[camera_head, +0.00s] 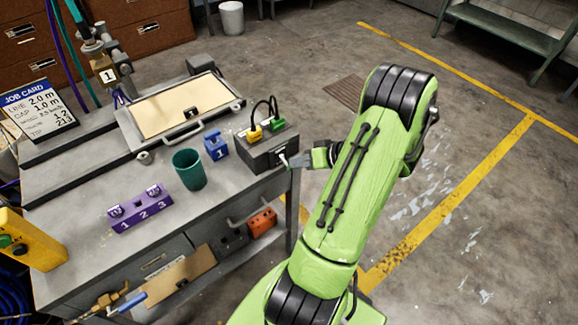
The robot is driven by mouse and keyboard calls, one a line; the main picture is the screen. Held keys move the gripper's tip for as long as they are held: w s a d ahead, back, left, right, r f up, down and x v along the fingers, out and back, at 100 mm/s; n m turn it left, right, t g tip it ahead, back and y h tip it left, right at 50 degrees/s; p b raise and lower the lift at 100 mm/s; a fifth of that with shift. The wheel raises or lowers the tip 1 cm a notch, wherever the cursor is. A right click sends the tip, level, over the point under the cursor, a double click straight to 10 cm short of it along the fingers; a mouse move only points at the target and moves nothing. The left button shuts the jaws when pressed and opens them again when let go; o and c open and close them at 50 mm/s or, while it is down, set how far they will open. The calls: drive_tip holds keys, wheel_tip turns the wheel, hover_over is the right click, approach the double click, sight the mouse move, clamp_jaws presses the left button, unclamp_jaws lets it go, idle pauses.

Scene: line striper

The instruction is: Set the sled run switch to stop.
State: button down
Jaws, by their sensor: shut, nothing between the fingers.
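A dark grey box (262,152) sits at the right end of the grey workbench, with a yellow plug (254,133), a green plug (277,124) and a looped black cable on top. A small pale part, possibly the run switch, is on its right-hand face; its marking and setting are too small to read. My gripper (288,162) is shut and empty at that face, its tips by the pale part. I cannot tell whether they touch it. The fingers partly cover that side of the box. My green arm reaches in from the lower right.
A blue block (216,146), a dark green cup (189,169) and a purple block (140,208) stand left of the box. A tan panel (178,108) with a handle lies behind. A yellow control box (30,240) is at far left. Open floor lies right of the bench.

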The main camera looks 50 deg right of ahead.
drive_tip(key=shift+d+r+p, duration=0.15)
drive_tip(key=shift+r+p, duration=0.65)
drive_tip(key=shift+r, duration=0.2)
